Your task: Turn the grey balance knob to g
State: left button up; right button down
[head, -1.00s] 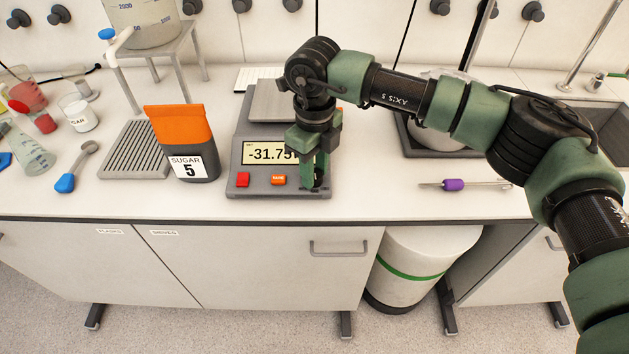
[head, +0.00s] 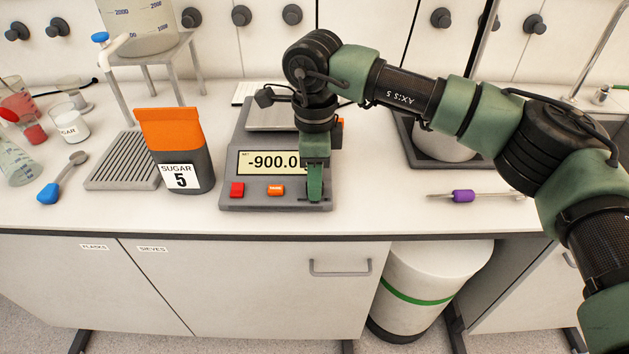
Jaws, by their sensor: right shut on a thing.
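The grey balance (head: 232,204) stands on the counter, its display (head: 272,162) reading about -900.0, with the last characters covered by my gripper. A red button (head: 237,189) and an orange button (head: 276,189) sit below the display. My right gripper (head: 315,194) points down at the balance's front right corner, shut on the grey knob. The fingers hide the knob and its markings, so I cannot read its setting. My left gripper is not in view.
An orange and grey sugar bag (head: 178,150) marked 5 stands left of the balance, beside a ribbed grey tray (head: 122,165). A purple-handled tool (head: 463,196) lies to the right. The counter front (head: 380,210) is clear.

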jog(key=shift+r, duration=0.1)
dwell(0.3)
jog(key=c, duration=1.1)
grip_release()
jog(key=shift+o, duration=0.2)
notch_tip(320, 180, up, 8)
jog(key=shift+f+b, duration=0.15)
jog(key=shift+b, duration=0.25)
